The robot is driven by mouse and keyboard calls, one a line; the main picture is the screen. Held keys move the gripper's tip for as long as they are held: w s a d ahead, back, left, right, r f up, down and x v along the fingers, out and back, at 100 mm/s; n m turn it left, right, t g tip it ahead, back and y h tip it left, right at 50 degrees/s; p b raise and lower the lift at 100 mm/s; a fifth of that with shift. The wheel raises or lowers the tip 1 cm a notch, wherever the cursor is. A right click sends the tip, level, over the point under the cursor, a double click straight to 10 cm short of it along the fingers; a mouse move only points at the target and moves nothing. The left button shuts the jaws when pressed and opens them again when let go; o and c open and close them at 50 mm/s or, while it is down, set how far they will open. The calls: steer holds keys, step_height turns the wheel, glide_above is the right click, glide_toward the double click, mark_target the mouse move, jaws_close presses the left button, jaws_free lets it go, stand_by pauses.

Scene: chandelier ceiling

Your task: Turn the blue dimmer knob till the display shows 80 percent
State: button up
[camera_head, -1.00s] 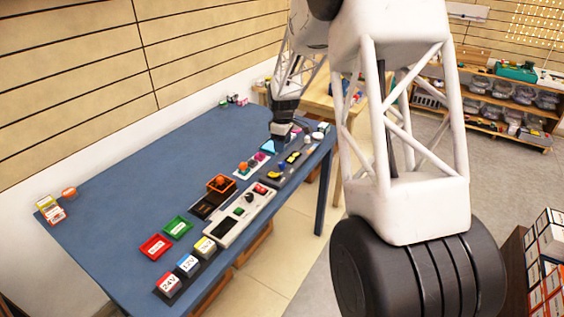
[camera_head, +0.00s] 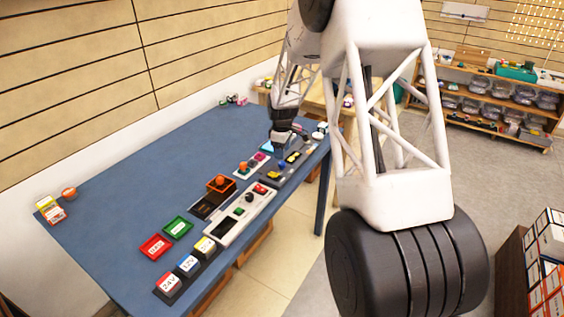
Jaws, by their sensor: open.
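A light-blue piece (camera_head: 266,146) shows just left of the gripper. I cannot make out the blue dimmer knob for certain; the gripper may hide it. No percent reading can be read from here.

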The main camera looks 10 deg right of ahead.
mark_target(282, 163)
steer(key=shift+f, duration=2.75)
steer(key=shift+c, duration=0.5)
steer(key=c, duration=0.8)
steer(key=shift+m, duration=0.4)
steer(key=m, duration=0.3)
steer(key=shift+r, duration=0.1)
steer(key=m, duration=1)
steer(key=shift+m, duration=0.4)
